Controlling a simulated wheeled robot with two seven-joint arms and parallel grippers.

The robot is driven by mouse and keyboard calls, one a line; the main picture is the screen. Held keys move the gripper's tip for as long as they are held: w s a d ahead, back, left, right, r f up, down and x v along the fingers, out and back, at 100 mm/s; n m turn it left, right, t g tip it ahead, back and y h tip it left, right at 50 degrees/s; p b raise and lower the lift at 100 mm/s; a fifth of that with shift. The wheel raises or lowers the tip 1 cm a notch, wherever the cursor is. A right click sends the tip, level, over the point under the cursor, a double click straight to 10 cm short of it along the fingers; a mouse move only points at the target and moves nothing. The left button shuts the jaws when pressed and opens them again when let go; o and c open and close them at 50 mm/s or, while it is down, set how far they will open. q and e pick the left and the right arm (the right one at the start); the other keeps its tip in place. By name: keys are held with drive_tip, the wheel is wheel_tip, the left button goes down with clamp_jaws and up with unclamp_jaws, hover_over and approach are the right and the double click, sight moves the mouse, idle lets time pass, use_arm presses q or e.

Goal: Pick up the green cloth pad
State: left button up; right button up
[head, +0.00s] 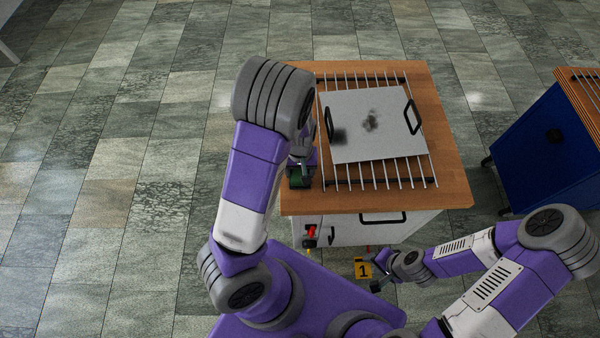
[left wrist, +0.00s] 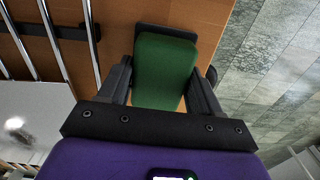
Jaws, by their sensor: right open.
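The green cloth pad (left wrist: 165,70) with a dark edge strip along its top fills the space between the fingers of my left gripper (left wrist: 163,85) in the left wrist view. One finger is on each side, very close to the pad; whether they press on it I cannot tell. In the head view the pad (head: 296,182) is a small green patch at the table's left edge, below my left gripper (head: 301,172) and partly hidden by my arm. My right gripper (head: 382,277) is open at the cabinet's front, low and apart from the pad.
The wooden table (head: 450,185) carries a rack of metal bars (head: 420,172) and a grey plate (head: 350,110) with two black handles. A red knob (head: 311,231) and a yellow "1" tag (head: 362,269) show at the front. A blue cabinet (head: 540,150) stands right. Floor is clear left.

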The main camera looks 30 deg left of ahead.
use_arm(q)
drive_tip(key=c, duration=0.5)
drive_tip(key=shift+r, duration=0.1)
wheel_tip(320, 180, up, 10)
drive_tip(key=p, duration=0.4)
